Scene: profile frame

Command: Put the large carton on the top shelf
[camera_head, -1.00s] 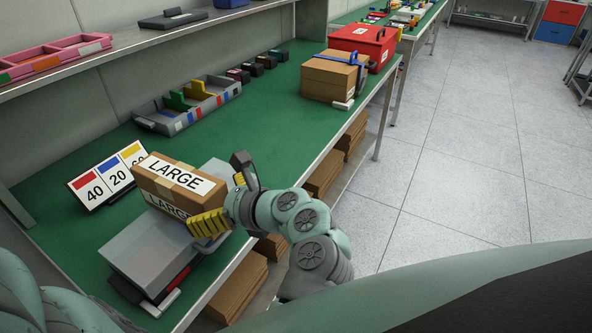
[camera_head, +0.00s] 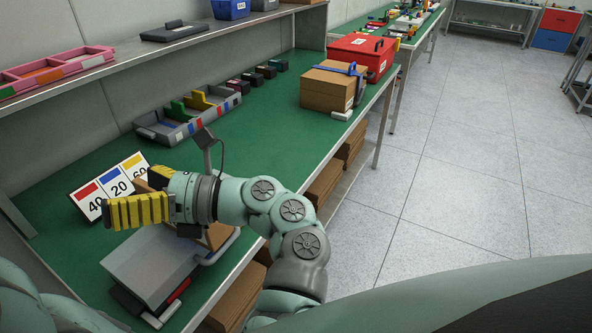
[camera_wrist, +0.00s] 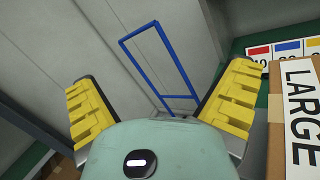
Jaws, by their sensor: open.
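The large carton is brown with a white LARGE label (camera_wrist: 300,112). In the wrist view it stands at the right edge, outside my right finger. In the head view my gripper and arm hide most of it; a brown strip (camera_head: 143,186) shows behind the fingers. My gripper (camera_head: 128,198) is open, its yellow fingers pointing left above the grey device on the bench. In the wrist view the fingers (camera_wrist: 163,108) are wide apart, with only the grey wall and a blue frame seen between them. The raised shelf (camera_head: 118,62) runs along the wall above the bench.
The shelf holds a pink tray (camera_head: 50,75), a dark flat case (camera_head: 175,32) and a blue bin (camera_head: 230,9). Farther along the green bench are a divided grey tray (camera_head: 187,115), a brown box (camera_head: 328,88) and a red case (camera_head: 360,55).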

